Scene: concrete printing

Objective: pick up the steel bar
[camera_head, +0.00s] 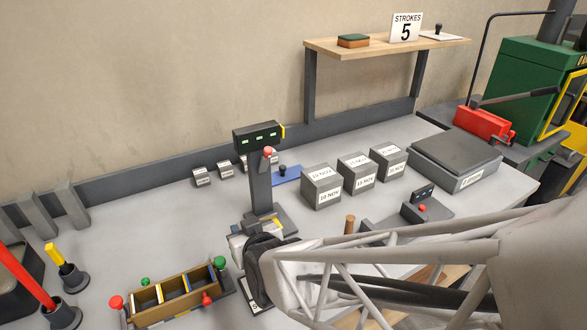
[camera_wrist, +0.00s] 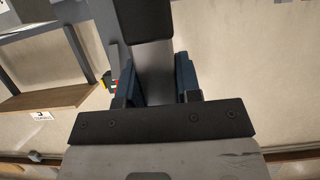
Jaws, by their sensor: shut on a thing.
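My gripper (camera_wrist: 157,88) shows in the wrist view with blue-padded fingers on both sides of a plain grey bar, the steel bar (camera_wrist: 154,68). The fingers are shut on it. A black block-like part sits at its far end at the top of that view; I cannot tell whether it belongs to the bar. In the head view my gripper (camera_head: 246,236) is low over the table, in front of the foot of the dark display stand (camera_head: 260,190). My wrist and arm hide most of the bar there.
A wooden tray (camera_head: 172,300) with coloured knobs is left of my gripper. Labelled concrete cubes (camera_head: 321,187) stand to the right, before a grey slab-topped unit (camera_head: 455,160). A shelf (camera_head: 385,47) is on the wall. The table's left-middle is clear.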

